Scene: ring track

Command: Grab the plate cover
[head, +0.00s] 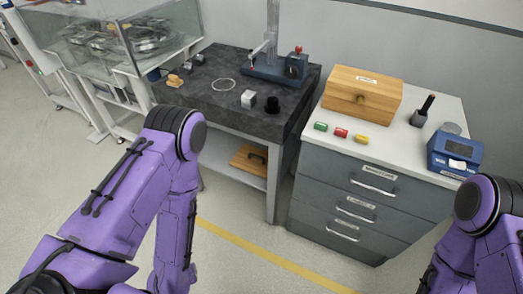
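No thing in the head view is clearly marked as the plate cover. A flat wooden board with a dark handle (246,161) lies on the lower shelf of the dark-topped bench; I cannot tell whether it is the plate cover. Part of it is hidden by the bench top. My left arm comes in from the left and bends down in front of the bench, with its gripper outside the picture. My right arm shows at the lower right, and its gripper is also out of view.
The dark bench (207,88) carries a press (278,65), a thin ring (223,85) and small blocks. The grey drawer cabinet (365,190) carries a wooden box (361,95), coloured blocks (341,132) and a blue device (454,153). A glass-walled bin (130,40) stands left. Floor in front is clear.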

